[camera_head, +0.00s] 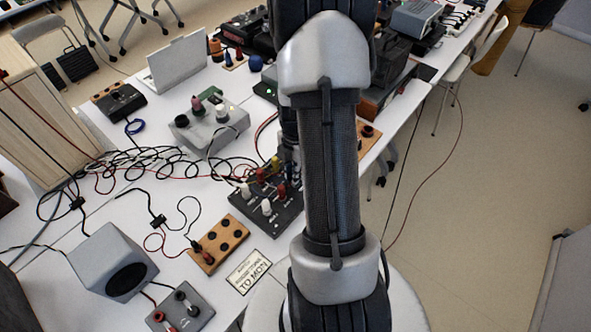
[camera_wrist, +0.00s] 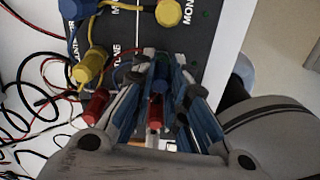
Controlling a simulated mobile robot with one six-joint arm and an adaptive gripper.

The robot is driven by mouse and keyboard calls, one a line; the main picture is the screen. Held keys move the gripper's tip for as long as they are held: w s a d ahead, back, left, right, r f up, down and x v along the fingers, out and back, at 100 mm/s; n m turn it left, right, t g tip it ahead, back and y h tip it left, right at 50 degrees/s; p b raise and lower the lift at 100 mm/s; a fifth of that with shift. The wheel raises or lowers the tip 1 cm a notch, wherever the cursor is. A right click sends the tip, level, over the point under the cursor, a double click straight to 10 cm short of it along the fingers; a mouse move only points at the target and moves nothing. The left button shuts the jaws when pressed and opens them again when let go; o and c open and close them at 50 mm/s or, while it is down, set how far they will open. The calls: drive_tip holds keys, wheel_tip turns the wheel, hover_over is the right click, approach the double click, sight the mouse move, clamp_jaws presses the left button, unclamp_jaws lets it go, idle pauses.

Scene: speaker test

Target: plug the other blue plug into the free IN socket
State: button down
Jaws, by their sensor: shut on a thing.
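A dark panel box (camera_head: 262,215) stands on the white table, partly hidden by my arm in the head view. In the wrist view its dark face (camera_wrist: 120,35) has white lettering, partly cut off; I cannot make out the IN socket. A blue plug (camera_wrist: 70,9) with a blue lead is at its upper left. My gripper (camera_wrist: 160,88) is over the panel, its fingers closed around a blue plug (camera_wrist: 160,86) that is mostly hidden between them. In the head view my gripper (camera_head: 288,160) is largely behind my arm. Whether the held plug touches a socket is hidden.
Yellow plugs (camera_wrist: 90,66) and a red plug (camera_wrist: 95,105) stand close left of my fingers; another red one (camera_wrist: 154,114) shows between them. Tangled black and red cables (camera_head: 130,160) lie left of the box. A wooden socket block (camera_head: 218,243) and a speaker (camera_head: 112,262) are nearby.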

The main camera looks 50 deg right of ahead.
drive_tip(key=shift+f, duration=0.4)
drive_tip(key=c, duration=1.5)
unclamp_jaws()
drive_tip(key=shift+r, duration=0.1)
drive_tip(key=shift+r+p, duration=2.95)
drive_tip(key=shift+r, duration=0.75)
drive_tip(key=shift+r, duration=0.1)
